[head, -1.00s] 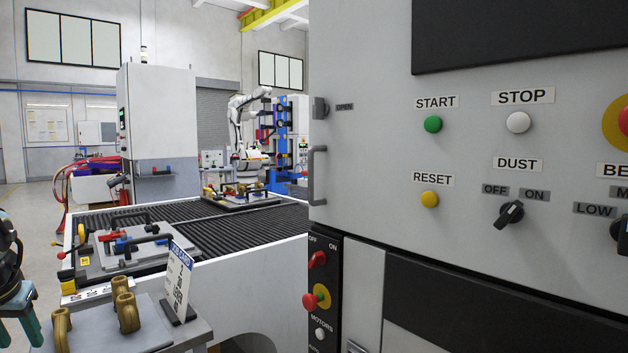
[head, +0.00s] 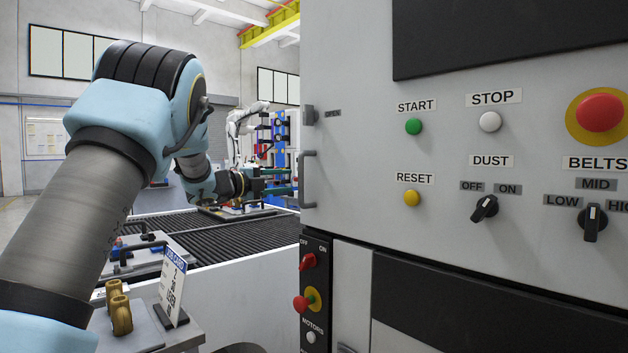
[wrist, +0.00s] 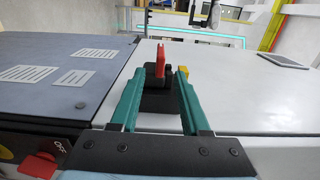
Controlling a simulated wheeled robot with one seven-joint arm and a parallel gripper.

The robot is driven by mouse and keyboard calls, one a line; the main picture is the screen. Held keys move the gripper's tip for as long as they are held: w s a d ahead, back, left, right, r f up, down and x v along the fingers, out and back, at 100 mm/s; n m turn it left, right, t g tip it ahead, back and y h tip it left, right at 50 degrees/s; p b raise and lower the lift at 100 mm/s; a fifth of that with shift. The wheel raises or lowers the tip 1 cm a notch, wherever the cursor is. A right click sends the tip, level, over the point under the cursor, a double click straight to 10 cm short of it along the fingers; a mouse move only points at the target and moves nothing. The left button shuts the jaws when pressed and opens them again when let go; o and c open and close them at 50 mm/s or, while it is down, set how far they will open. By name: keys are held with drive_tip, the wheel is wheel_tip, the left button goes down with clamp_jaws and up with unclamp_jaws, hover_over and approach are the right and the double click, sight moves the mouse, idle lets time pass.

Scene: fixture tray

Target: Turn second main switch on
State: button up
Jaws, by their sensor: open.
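My gripper (head: 287,181) is open, at the left edge of the grey control cabinet in the head view. In the wrist view its two teal fingers (wrist: 160,76) stand on either side of a switch with an upright red handle (wrist: 160,56) on a black base (wrist: 158,97). The handle shows between and slightly beyond the fingertips; I cannot tell whether they touch it. On the black side panel in the head view are a red rotary switch (head: 308,261) under OFF and ON labels, and a red knob on yellow (head: 303,302) below it.
A bar handle (head: 308,180) juts from the cabinet's left edge. A ribbed conveyor (head: 235,237) lies below my arm. A job card (head: 172,285) and brass parts (head: 120,312) stand on a small table. In the wrist view a red knob (wrist: 40,166) is at lower left.

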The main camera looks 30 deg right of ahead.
drive_tip(key=d+p, duration=0.1)
drive_tip(key=d, duration=0.2)
drive_tip(key=w+d+p, duration=0.1)
drive_tip(key=d, duration=0.2)
drive_tip(key=w+d+p, duration=0.1)
drive_tip(key=d, duration=0.2)
clamp_jaws()
idle(0.4)
